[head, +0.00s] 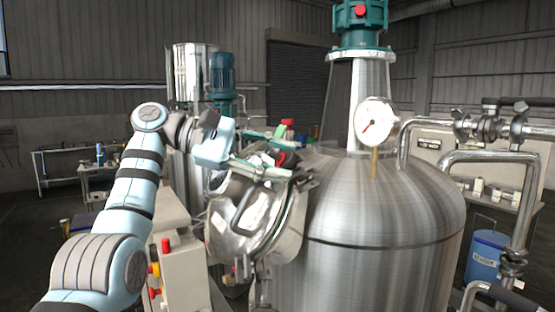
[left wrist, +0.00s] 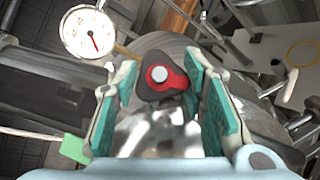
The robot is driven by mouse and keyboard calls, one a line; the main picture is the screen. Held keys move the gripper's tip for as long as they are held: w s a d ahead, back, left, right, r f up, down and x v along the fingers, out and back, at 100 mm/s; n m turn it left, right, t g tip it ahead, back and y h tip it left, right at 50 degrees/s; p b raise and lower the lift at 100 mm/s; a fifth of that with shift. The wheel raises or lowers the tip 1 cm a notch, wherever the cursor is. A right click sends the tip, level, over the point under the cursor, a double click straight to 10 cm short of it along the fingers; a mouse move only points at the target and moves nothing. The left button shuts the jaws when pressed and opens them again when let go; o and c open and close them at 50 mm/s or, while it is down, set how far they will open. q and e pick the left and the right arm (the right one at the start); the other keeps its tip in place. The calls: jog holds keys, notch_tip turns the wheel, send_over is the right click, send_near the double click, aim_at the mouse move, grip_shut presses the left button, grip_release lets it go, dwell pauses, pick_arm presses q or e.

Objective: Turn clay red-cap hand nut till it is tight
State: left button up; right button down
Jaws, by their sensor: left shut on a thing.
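The hand nut (left wrist: 158,88) is a dark lobed knob with a red cap around a pale round centre. It shows between the green-padded fingers in the left wrist view. My left gripper (head: 274,157) is shut on it, above the tilted shiny manway lid (head: 240,210) on the side of the steel tank. It also shows in the left wrist view (left wrist: 160,92). In the head view the fingers hide most of the nut, with a bit of red (head: 288,158) showing. I cannot tell how far the nut is screwed down. My right gripper is not in view.
The big steel tank (head: 375,255) fills the centre right, with a pressure gauge (head: 377,118) and a green motor (head: 361,20) on top. Steel pipes (head: 525,185) run along the right. A control box (head: 182,265) with coloured buttons stands near my left arm.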

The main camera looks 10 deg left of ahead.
pick_arm(q)
jog(key=o, duration=1.2)
jog(key=v, duration=0.7)
jog(key=shift+s+a, duration=0.3)
jog(key=shift+d, duration=0.1)
